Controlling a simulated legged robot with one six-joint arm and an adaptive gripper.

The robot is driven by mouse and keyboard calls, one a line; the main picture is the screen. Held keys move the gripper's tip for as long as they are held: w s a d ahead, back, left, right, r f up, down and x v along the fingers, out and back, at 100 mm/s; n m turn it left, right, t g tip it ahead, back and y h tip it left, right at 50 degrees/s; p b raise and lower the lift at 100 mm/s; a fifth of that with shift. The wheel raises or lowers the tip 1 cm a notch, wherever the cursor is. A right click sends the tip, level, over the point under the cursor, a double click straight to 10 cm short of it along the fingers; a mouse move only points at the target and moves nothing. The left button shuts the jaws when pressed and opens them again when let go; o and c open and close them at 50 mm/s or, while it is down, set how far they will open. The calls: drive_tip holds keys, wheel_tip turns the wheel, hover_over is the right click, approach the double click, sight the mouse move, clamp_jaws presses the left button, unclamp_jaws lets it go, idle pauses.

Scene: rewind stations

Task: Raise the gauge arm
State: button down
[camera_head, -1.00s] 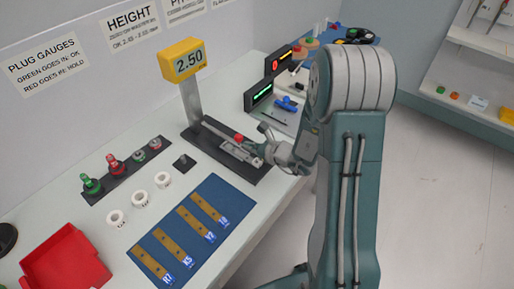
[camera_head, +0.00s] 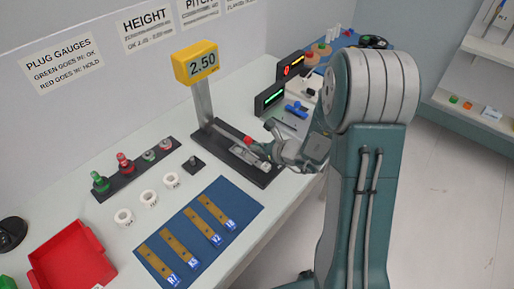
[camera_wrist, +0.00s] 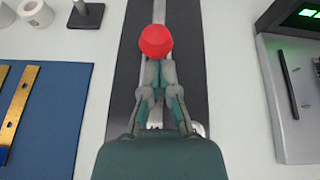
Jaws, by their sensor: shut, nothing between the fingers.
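The height gauge has a yellow display (camera_head: 196,62) reading 2.50 on a grey post (camera_head: 204,101) over a dark base (camera_head: 268,178). Its grey gauge arm (camera_head: 228,132) runs low along the base and ends in a red knob (camera_head: 248,141). In the wrist view the red knob (camera_wrist: 155,41) lies just ahead of my fingertips. My gripper (camera_head: 268,146) is shut and empty, its fingertips (camera_wrist: 158,68) at or very near the knob's near edge. I cannot tell whether they touch. My gripper hides part of the base and whatever lies under it.
A blue mat (camera_head: 242,203) with several brass strips lies at the front. White rings (camera_head: 148,198) and a rack of plug gauges (camera_head: 118,183) stand to the left, with a red tray (camera_head: 72,262). A device with a green display (camera_wrist: 300,18) stands close on the right.

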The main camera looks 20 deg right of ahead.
drive_tip(key=shift+w+a+r+g+h, duration=0.2)
drive_tip(key=shift+w+r+g+h, duration=0.25)
drive_tip(key=shift+r, duration=0.6)
drive_tip(key=shift+w+a+r+g+h, duration=0.2)
drive_tip(key=shift+r+g, duration=0.35)
drive_tip(key=shift+r, duration=0.45)
drive_tip(key=shift+w+a+r+g+h, duration=0.3)
drive_tip(key=shift+r+g, duration=0.2)
drive_tip(key=shift+r, duration=0.55)
drive_tip(key=w+a+r+g+h, duration=0.2)
drive_tip(key=w+a+r+g, duration=0.1)
drive_tip(key=w+a+r, duration=0.4)
drive_tip(key=shift+w+r, duration=1.5)
drive_tip(key=shift+w, duration=0.35)
drive_tip(key=shift+h, duration=0.25)
drive_tip(key=shift+g, duration=0.4)
drive_tip(key=v, duration=1.2)
